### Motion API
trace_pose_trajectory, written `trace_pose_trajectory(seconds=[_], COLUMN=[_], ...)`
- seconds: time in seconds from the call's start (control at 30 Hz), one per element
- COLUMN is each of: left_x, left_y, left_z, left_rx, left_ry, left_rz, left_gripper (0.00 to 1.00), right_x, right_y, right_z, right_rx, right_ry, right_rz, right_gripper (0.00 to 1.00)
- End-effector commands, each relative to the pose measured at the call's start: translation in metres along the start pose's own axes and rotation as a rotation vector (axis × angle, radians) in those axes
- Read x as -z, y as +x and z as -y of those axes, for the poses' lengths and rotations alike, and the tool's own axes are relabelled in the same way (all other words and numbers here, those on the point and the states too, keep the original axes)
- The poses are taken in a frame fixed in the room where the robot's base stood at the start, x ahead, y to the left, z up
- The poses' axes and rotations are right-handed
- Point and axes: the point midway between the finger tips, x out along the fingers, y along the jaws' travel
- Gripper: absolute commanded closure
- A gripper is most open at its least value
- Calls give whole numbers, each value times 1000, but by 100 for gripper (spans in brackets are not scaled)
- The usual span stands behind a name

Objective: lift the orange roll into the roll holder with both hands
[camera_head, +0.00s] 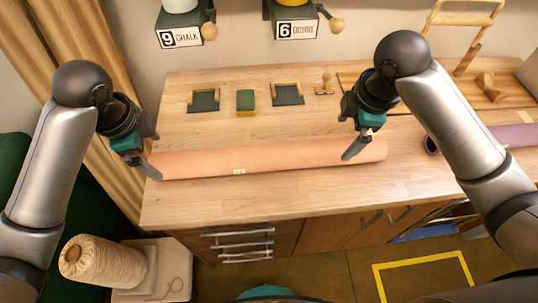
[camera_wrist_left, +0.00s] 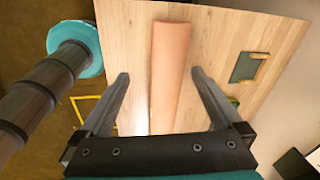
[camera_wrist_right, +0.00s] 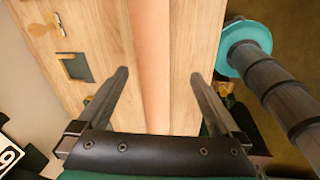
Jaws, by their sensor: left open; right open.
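The orange roll (camera_head: 265,157) lies lengthwise along the front of the wooden table. My left gripper (camera_head: 152,155) is at its left end, open and empty; in the left wrist view the roll (camera_wrist_left: 170,70) runs between the spread fingers (camera_wrist_left: 160,75). My right gripper (camera_head: 362,148) is near its right end, also open and empty; in the right wrist view the roll (camera_wrist_right: 150,60) lies between its spread fingers (camera_wrist_right: 160,75). Two dark green pieces with wooden edges, left (camera_head: 204,100) and right (camera_head: 288,94), stand behind the roll and look like the roll holder.
A green block (camera_head: 245,101) and a small wooden-handled tool (camera_head: 325,85) lie at the back of the table (camera_head: 290,190). A purple roll (camera_head: 512,135) lies at the right, partly behind my right arm. Pigment dispensers (camera_head: 181,38) hang on the wall. The table's front strip is clear.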

Motion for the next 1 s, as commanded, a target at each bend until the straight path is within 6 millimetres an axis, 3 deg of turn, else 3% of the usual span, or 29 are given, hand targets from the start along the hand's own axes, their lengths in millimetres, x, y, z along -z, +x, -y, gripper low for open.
trace_pose_trajectory(seconds=[0.1,0.37,0.73,1.0], left_x=[-11,-18,-17,-17], left_y=[-17,-28,-24,0], left_z=[18,27,27,24], left_rx=[-7,-23,-21,-27], left_ry=[88,155,152,149], left_rz=[24,36,34,30], left_gripper=[0,0,0,0], right_x=[-15,-24,-24,-25], right_y=[-18,-30,-26,-3], right_z=[-17,-25,-24,-23], right_rx=[11,28,28,29], right_ry=[-77,-132,-130,-129], right_rz=[33,50,47,48], right_gripper=[0,0,0,0])
